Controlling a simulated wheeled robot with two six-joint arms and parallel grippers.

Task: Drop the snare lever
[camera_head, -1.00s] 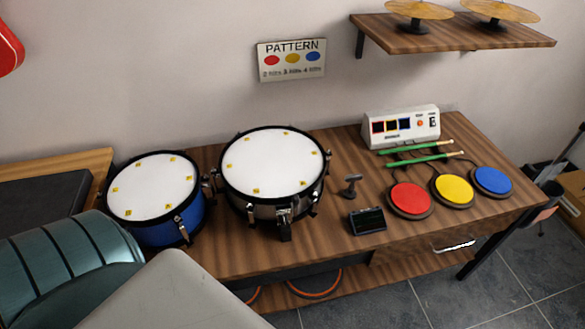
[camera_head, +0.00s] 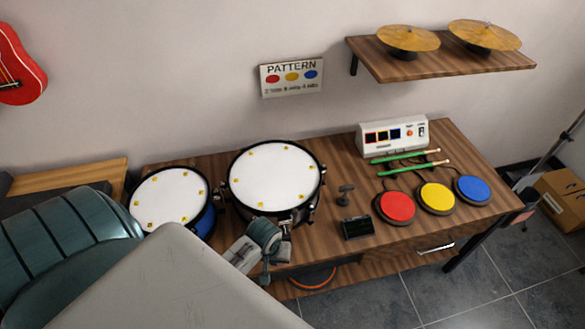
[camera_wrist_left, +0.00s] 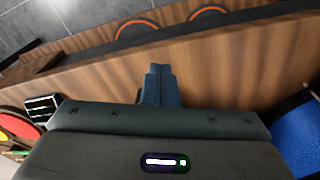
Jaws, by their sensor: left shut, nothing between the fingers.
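The snare drum (camera_head: 275,175), with a white head and dark rim, stands on the wooden table. Its lever is at the front of the shell, mostly hidden behind my left gripper in the head view. My left gripper (camera_head: 266,277) is in front of the snare drum near the table's front edge. In the left wrist view its fingers (camera_wrist_left: 160,82) are together with nothing between them, over the wood. The lever cannot be made out in the wrist view. My right gripper is not in view.
A blue drum (camera_head: 170,198) stands left of the snare. To the right are a small stand (camera_head: 345,194), a dark device (camera_head: 356,229), red (camera_head: 397,207), yellow (camera_head: 436,198) and blue (camera_head: 473,189) pads, green sticks (camera_head: 412,169) and a white box (camera_head: 394,135).

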